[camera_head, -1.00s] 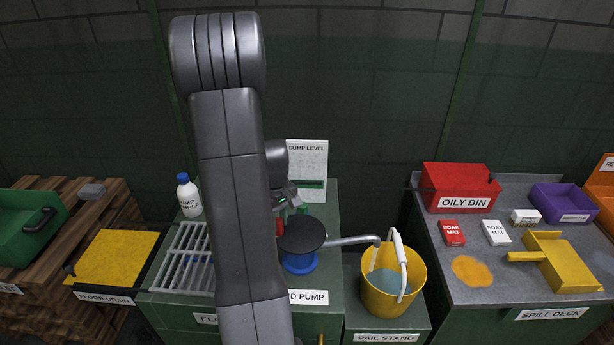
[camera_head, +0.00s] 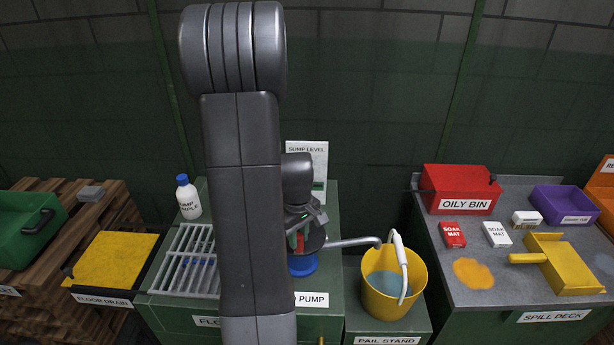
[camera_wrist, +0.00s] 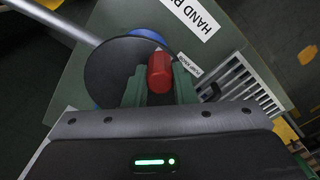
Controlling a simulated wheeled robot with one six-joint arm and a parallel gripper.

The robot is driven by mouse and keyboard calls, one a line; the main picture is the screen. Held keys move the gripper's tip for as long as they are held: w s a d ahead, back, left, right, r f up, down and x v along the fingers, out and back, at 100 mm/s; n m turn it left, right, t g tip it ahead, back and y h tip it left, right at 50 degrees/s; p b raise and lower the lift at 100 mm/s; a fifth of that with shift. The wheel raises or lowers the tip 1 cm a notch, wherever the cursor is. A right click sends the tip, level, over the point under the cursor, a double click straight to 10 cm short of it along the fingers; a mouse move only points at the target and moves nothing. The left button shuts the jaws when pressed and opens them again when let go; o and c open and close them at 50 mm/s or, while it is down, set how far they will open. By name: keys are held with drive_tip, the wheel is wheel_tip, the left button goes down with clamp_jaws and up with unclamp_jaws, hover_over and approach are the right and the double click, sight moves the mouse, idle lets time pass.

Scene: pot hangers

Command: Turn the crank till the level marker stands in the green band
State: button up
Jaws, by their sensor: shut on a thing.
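The hand pump has a blue body (camera_head: 302,265) under a dark round crank disc (camera_wrist: 108,72), with a red crank knob (camera_wrist: 159,72) standing on the disc. My gripper (camera_head: 297,238) is shut on the red knob; in the wrist view its green fingers (camera_wrist: 184,84) sit on either side of the knob. The sump level board (camera_head: 318,160) stands upright behind the pump. A strip of its green band (camera_head: 318,186) shows, but my arm hides much of the board, and I cannot make out the level marker.
A metal spout (camera_head: 352,241) runs right from the pump to a yellow pail (camera_head: 378,300) holding grey-blue liquid. The red oily bin (camera_head: 458,183) is farther right.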

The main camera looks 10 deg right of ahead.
drive_tip(key=o, duration=1.2)
drive_tip(key=shift+r, duration=0.15)
wheel_tip(320, 180, up, 6)
drive_tip(key=p, duration=0.5)
drive_tip(key=shift+f, duration=0.2)
